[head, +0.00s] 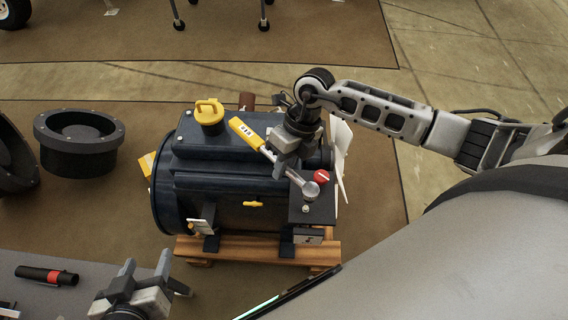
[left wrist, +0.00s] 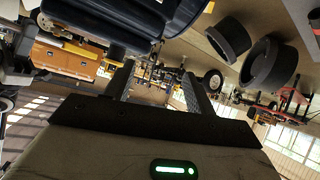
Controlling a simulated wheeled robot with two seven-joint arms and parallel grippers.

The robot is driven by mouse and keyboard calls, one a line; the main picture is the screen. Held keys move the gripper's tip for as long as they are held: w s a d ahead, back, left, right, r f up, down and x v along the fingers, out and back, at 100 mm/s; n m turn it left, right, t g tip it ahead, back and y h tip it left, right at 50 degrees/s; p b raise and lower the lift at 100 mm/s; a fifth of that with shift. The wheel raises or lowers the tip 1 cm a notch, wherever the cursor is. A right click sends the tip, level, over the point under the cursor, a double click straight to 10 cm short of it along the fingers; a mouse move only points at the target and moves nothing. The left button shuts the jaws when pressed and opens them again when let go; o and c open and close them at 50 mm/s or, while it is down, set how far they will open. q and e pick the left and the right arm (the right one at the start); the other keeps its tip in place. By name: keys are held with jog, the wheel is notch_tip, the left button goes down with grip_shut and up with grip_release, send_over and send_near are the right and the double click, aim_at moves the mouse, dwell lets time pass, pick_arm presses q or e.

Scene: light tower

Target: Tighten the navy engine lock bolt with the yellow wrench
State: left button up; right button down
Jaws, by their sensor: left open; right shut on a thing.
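The navy engine (head: 235,185) lies on a wooden pallet in the middle of the head view. My right gripper (head: 287,150) is shut on the yellow wrench (head: 247,134) above the engine's right end. The yellow handle points up and left; the metal shank runs down and right to a round head (head: 311,189) over a dark bracket (head: 322,208). A red knob (head: 321,177) is beside that head. I cannot tell whether the head is seated on the lock bolt, which I cannot make out. My left gripper (head: 146,281) is open and empty, low at the left; its fingers show in the left wrist view (left wrist: 158,88).
The wooden pallet (head: 260,248) carries the engine. A white fan (head: 341,150) stands at its right end. Black ring-shaped parts (head: 78,150) lie left of it. A grey table (head: 90,280) at lower left holds a black and red cylinder (head: 47,275).

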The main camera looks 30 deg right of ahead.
pick_arm(q)
jog(key=shift+f, duration=0.1)
pick_arm(e)
jog(key=shift+w+r, duration=0.1)
jog(key=shift+w, duration=0.05)
jog(key=shift+w, duration=0.2)
notch_tip(320, 180, down, 2)
jog(key=shift+s+b, duration=0.1)
jog(key=shift+b, duration=0.8)
pick_arm(q)
jog(key=shift+d+f+b, duration=0.15)
jog(key=shift+f+b, duration=0.5)
jog(key=shift+b, duration=0.45)
pick_arm(e)
notch_tip(320, 180, down, 3)
jog(key=shift+a+r, duration=0.1)
